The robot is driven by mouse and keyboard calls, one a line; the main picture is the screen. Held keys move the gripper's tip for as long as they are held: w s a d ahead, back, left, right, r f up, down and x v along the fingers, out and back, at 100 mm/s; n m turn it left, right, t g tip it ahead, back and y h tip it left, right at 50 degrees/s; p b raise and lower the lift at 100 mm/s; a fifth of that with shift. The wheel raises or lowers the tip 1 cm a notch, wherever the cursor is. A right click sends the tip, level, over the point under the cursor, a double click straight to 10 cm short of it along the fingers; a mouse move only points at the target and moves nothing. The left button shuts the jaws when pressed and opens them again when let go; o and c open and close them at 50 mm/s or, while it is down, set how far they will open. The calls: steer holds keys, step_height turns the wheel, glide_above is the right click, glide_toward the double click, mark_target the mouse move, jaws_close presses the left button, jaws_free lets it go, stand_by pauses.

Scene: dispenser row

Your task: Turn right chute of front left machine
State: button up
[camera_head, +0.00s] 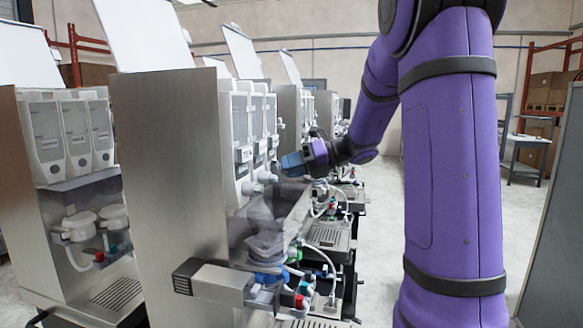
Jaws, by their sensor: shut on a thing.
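The machine (165,170) that my gripper works at stands left of centre, with a tall steel side panel and a row of canisters (243,130) on its front. White chutes (250,188) stick out below the canisters, and another chute (267,177) shows farther along the row. My gripper (291,164), with blue fingers, is at the far, right end of this row. Its fingers are shut on the right chute, which is mostly hidden by them, so its turn angle cannot be told.
Clear and grey mixing parts (265,240), hoses and a red knob (299,301) sit below the chutes. Another machine (60,220) stands at the left, and more stand behind. A grey panel (556,230) is at the right edge. The floor (385,215) in the aisle is free.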

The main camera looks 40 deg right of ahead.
steer(key=shift+s+a+n+t+h, duration=0.15)
steer(key=shift+n+t+h, duration=0.6)
steer(key=shift+n, duration=0.85)
steer(key=shift+s+a+n+t+h, duration=0.15)
steer(key=shift+n+t+h, duration=0.3)
steer(key=shift+n+h, duration=0.85)
steer(key=shift+s+a+n+t+h, duration=0.15)
steer(key=shift+n+t+h, duration=0.45)
steer(key=shift+n, duration=1.3)
steer(key=o, duration=0.9)
